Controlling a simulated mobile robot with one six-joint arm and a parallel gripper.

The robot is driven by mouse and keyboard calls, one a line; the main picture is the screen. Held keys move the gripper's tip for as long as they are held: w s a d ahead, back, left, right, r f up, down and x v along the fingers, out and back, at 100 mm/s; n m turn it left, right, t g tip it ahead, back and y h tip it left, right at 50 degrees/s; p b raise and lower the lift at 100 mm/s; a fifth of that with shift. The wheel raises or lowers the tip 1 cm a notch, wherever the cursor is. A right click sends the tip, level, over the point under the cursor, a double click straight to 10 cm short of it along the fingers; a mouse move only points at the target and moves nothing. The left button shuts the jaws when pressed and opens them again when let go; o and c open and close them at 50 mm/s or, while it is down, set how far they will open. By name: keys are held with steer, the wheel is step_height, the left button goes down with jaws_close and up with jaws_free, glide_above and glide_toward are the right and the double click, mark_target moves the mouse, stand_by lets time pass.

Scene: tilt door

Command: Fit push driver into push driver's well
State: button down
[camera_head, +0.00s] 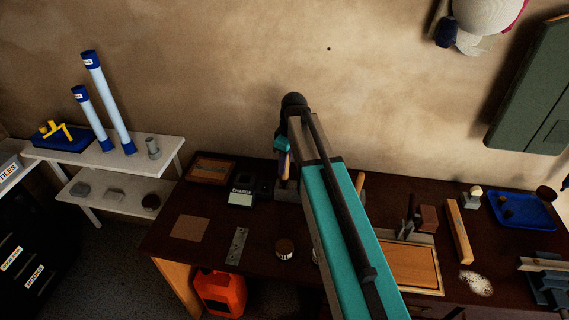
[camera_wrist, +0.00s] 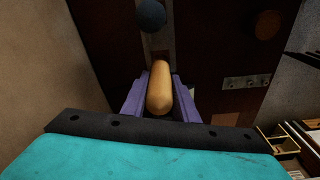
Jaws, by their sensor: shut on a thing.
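The push driver, of which a rounded tan wooden handle (camera_wrist: 159,88) shows, is held in my gripper (camera_wrist: 160,100). The two purple fingers are shut on it from both sides. In the head view the handle (camera_head: 286,165) hangs upright at my gripper (camera_head: 284,160), over the back of the dark bench. A grey block (camera_head: 286,192) stands just below it, partly hidden by my arm. The driver's lower end is hidden in both views. I cannot tell the well clearly, nor whether the driver touches or enters it.
A charge box (camera_head: 241,197) stands just left of my gripper. A perforated metal plate (camera_head: 237,245) and a round tin (camera_head: 284,248) lie on the bench (camera_head: 205,260). A blue tray (camera_head: 522,212) is at the right. The wall is close behind my gripper.

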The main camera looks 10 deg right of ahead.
steer(key=shift+f+b, duration=0.9)
steer(key=shift+f, duration=1.05)
stand_by(0.4)
steer(key=c, duration=1.3)
jaws_free()
steer(key=shift+r, duration=0.2)
step_height(320, 180, up, 13)
steer(key=s+d+b, duration=0.1)
steer(key=b, duration=0.2)
steer(key=shift+d+r, duration=0.15)
steer(key=shift+r, duration=0.05)
steer(key=shift+f, duration=0.1)
steer(key=shift+w+a+f+p, duration=0.15)
steer(key=shift+f+p, duration=0.1)
steer(key=shift+f, duration=1.15)
steer(key=shift+w+a+f+p, duration=0.1)
steer(key=shift+f+p, duration=0.2)
steer(key=shift+f, duration=1.1)
steer(key=shift+w+a+f+p, duration=0.15)
steer(key=shift+f+p, duration=0.1)
steer(key=shift+f, duration=1.15)
steer(key=shift+r, duration=0.15)
